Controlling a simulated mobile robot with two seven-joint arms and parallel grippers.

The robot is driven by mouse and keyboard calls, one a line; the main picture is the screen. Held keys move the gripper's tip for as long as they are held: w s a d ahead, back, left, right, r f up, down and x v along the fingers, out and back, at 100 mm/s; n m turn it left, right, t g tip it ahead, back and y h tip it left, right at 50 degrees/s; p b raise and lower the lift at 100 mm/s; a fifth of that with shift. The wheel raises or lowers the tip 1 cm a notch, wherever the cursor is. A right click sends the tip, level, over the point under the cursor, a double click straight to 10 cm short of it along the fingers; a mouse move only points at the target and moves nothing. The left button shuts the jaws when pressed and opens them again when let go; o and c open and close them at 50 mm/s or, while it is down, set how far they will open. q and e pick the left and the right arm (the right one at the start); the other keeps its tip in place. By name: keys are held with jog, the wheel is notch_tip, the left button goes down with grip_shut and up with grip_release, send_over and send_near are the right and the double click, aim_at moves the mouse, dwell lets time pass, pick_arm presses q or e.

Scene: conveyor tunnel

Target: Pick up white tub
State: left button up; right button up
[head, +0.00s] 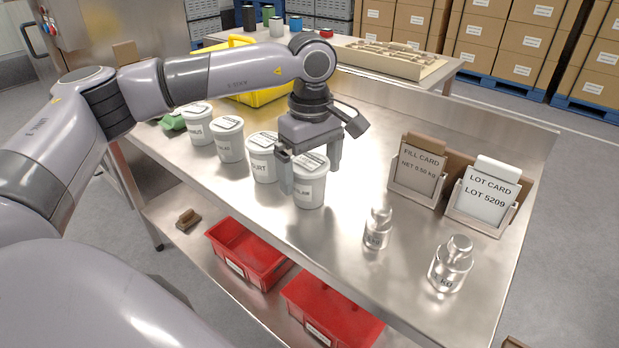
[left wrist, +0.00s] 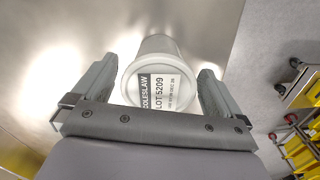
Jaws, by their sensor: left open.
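Several white tubs stand in a row on the metal table. The nearest one (head: 309,194) is under my left gripper (head: 311,176). In the left wrist view this white tub (left wrist: 158,92) shows a lid label reading COLESLAW, LOT 5209. My left gripper's fingers are open, one on each side of its lid; I cannot tell whether they touch it. The other white tubs are a yogurt tub (head: 263,161), a middle tub (head: 230,143) and a far tub (head: 198,127). My right gripper is not in view.
The yogurt tub stands close beside the coleslaw tub. Two metal weights (head: 377,230) (head: 450,267) stand at the right front. A fill card (head: 418,166) and a lot card reading LOT 5209 (head: 487,195) stand in holders. Red bins (head: 247,250) sit on the lower shelf.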

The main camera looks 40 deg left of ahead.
pick_arm(q)
jog(key=shift+f, duration=0.65)
jog(key=c, duration=1.1)
jog(key=shift+o, duration=0.2)
jog(key=shift+r, duration=0.1)
notch_tip(320, 180, up, 20)
jog(key=p, duration=0.2)
